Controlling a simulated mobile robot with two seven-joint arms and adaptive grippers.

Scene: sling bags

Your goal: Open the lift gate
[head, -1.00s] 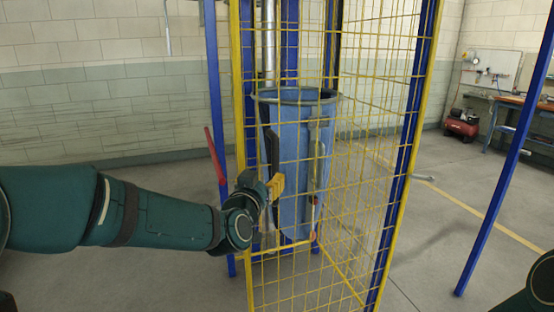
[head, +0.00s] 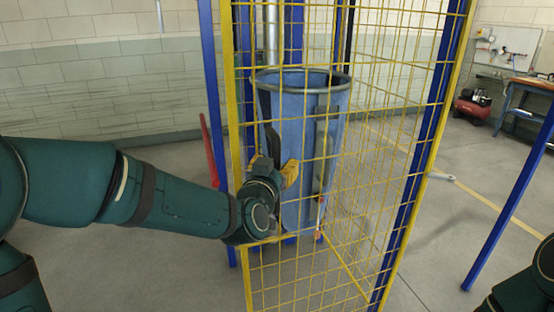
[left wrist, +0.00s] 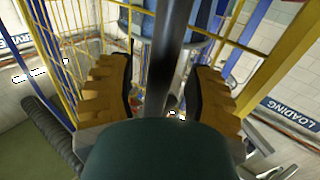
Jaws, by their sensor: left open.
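The lift gate is a tall yellow wire-mesh panel (head: 232,100) with a yellow frame, standing in front of a blue drum (head: 292,115). My left gripper (head: 275,168) is at the gate's left side, at about mid-height. In the left wrist view, its two yellow-padded fingers (left wrist: 160,95) are spread apart. A dark upright bar (left wrist: 172,45) runs between them, with visible gaps on both sides. I cannot tell whether this bar is the gate's handle. Yellow mesh shows beyond the fingers. My right gripper is out of view; only part of that arm shows at the bottom right.
Blue posts (head: 512,195) stand around the lift. A red bar (head: 208,150) is left of the gate. A red compressor (head: 472,104) and a workbench (head: 530,88) stand at the back right. The floor on both sides is mostly clear.

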